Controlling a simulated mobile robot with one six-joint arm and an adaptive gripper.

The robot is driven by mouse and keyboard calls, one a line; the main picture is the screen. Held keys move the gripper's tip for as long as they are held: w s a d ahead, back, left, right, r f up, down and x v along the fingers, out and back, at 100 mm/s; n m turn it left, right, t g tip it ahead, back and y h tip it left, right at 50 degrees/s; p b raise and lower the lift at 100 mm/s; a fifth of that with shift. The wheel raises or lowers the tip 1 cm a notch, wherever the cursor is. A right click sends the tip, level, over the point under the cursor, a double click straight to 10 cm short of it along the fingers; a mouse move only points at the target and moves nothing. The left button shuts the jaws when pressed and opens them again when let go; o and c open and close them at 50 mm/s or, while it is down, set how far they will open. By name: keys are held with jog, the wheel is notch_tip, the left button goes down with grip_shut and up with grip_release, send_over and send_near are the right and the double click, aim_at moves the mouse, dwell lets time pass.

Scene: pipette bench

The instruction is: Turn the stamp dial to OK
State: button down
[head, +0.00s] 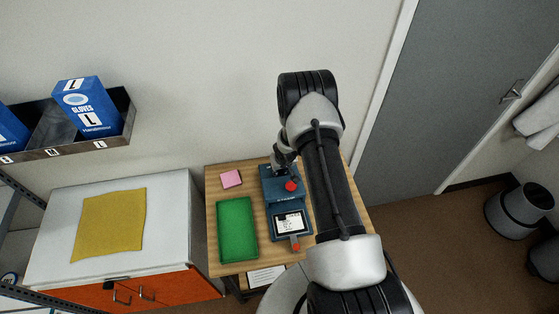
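A blue stamp machine (268,190) stands on the wooden table. A red knob (291,186) shows on its upper part; I cannot tell whether it is the stamp dial. A white card with dark print (289,222) lies at its front. A small orange-red piece (295,243) sticks out below the card. Any OK mark is too small to read. My gripper (284,166) is at the back end of the machine, beyond the red knob, small and dark. Its fingertips are not clear, so contact and opening cannot be told.
A green mat or tray (237,230) and a pink pad (231,179) are left of the machine. A white cabinet (165,205) with a yellow cloth (108,225) stands farther left. A wall bin holds blue glove boxes (88,107). My arm covers the table's right side.

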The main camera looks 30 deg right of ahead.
jog(key=shift+w+d+r+n+p, duration=0.15)
jog(key=shift+r+n+p, duration=0.4)
jog(key=shift+p, duration=2.05)
jog(key=shift+f+n+y+p, duration=0.35)
jog(key=shift+n+y+p, duration=0.1)
jog(key=shift+n, duration=0.1)
jog(key=shift+f, duration=0.1)
jog(key=c, duration=1.4)
grip_release()
jog(key=shift+f, duration=0.1)
jog(key=v, duration=1.2)
jog(key=shift+s, duration=0.2)
